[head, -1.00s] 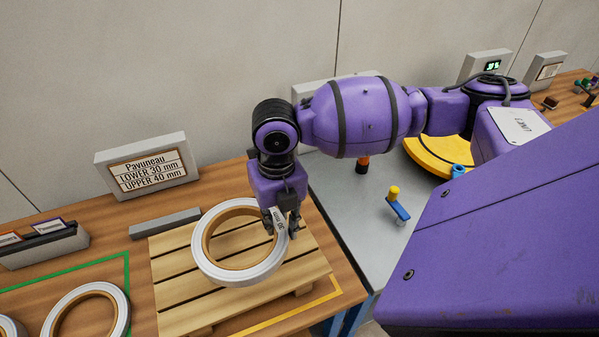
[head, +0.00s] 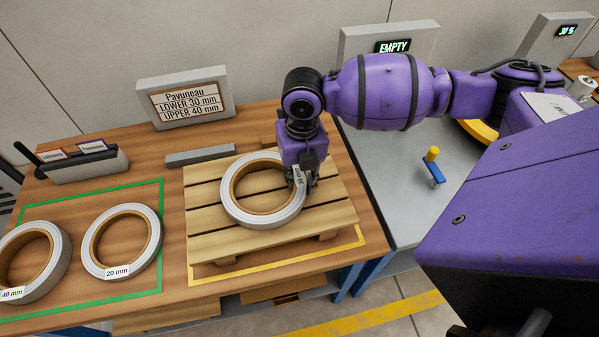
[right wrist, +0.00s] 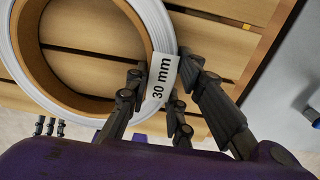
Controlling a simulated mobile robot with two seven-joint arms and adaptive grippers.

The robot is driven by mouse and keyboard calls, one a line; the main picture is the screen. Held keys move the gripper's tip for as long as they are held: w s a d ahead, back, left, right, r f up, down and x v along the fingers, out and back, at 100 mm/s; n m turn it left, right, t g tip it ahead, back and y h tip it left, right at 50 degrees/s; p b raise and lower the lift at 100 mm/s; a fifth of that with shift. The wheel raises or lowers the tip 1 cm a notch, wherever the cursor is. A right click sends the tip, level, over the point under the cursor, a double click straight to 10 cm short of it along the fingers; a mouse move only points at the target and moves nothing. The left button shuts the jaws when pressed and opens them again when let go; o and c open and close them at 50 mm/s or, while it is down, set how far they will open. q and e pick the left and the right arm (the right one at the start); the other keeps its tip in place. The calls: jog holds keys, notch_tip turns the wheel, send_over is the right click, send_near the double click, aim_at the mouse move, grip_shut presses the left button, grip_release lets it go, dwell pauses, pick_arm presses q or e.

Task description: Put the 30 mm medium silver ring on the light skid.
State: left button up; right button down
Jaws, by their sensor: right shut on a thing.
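The silver ring labelled 30 mm (head: 250,218) has a white-silver outside and a brown inner face. It lies roughly flat over the pale wooden skid (head: 205,222), touching it or just above; I cannot tell which. My right gripper (head: 301,184) is shut on the ring's right side. In the right wrist view, my right gripper (right wrist: 163,75) has fingers on both sides of the ring's band, beside the 30 mm label (right wrist: 163,82). The skid slats (right wrist: 75,35) show through the ring.
Rings labelled 20 mm (head: 152,238) and 40 mm (head: 55,262) lie in a green outline at left. A sign (head: 184,97) reads Pavuneau, LOWER 30 mm, UPPER 40 mm. A grey bar (head: 200,157) lies behind the skid. A grey table with a blue-yellow handle (head: 434,168) is right.

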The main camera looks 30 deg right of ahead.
jog(key=c, duration=1.5)
grip_release()
jog(key=shift+f, duration=0.1)
jog(key=shift+c, duration=0.2)
notch_tip(320, 180, up, 12)
jog(key=shift+d+p, duration=0.15)
jog(key=shift+p, duration=0.3)
jog(key=shift+s, duration=0.1)
